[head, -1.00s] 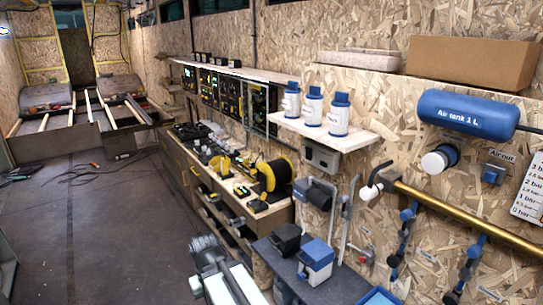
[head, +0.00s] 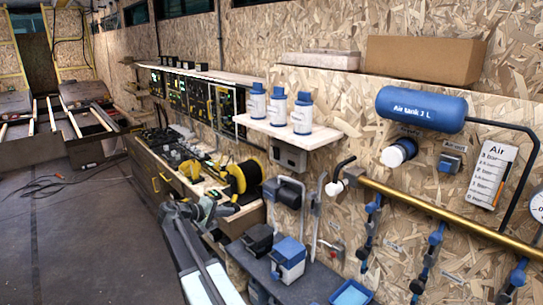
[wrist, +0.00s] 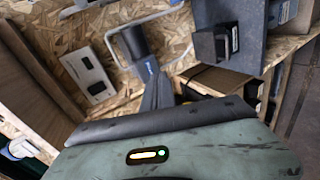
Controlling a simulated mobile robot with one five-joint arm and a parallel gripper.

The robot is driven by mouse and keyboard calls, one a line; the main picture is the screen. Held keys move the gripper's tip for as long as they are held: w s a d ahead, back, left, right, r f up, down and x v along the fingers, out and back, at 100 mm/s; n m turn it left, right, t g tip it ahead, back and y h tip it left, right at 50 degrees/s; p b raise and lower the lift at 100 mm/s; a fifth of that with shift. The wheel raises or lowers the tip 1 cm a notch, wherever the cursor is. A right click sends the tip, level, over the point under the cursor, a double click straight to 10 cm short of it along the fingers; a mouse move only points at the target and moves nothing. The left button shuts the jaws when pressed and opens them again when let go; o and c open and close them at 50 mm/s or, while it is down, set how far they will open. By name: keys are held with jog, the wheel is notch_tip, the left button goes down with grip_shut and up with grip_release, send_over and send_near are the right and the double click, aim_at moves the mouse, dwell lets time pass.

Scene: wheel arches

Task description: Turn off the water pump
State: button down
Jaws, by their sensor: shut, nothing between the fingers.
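I cannot tell for certain which thing is the water pump. A small box with a blue lid (head: 289,258) stands on the grey bench (head: 305,291), beside a black box (head: 257,240). A dark unit (head: 290,192) is fixed to the wall above them, with a grey pipe beside it. A small red knob (head: 333,254) sits on the wall right of the bench. My gripper (head: 205,209) is left of these things, over the workbench side, apart from them. In the wrist view my gripper (wrist: 152,72) is shut and empty, pointing toward the chipboard wall.
A shelf (head: 290,133) with white-and-blue bottles juts from the wall. A grey socket box (head: 290,158) is below it. A brass pipe (head: 420,205) with blue valves runs right, under the blue air tank (head: 421,108). A yellow cable reel (head: 243,178) stands on the workbench. The floor at left is open.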

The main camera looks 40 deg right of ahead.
aim_at(275, 151)
jog(key=w+d+r+h, duration=0.2)
jog(key=d+r+h, duration=0.1)
jog(key=d+r, duration=0.3)
jog(key=w+d+r+g+h, duration=0.1)
jog(key=w+d+r+h, duration=0.1)
jog(key=d+r, duration=0.4)
jog(key=shift+w+r+n+h, duration=0.2)
jog(key=shift+r+n+h, duration=0.2)
jog(key=shift+h, duration=0.3)
jog(key=shift+d, duration=0.1)
jog(key=d, duration=0.4)
jog(key=d+r+p, duration=0.1)
jog(key=d, duration=0.4)
jog(key=s+d+r, duration=0.1)
jog(key=d, duration=0.3)
jog(key=shift+d+p, duration=0.35)
jog(key=shift+p, duration=0.05)
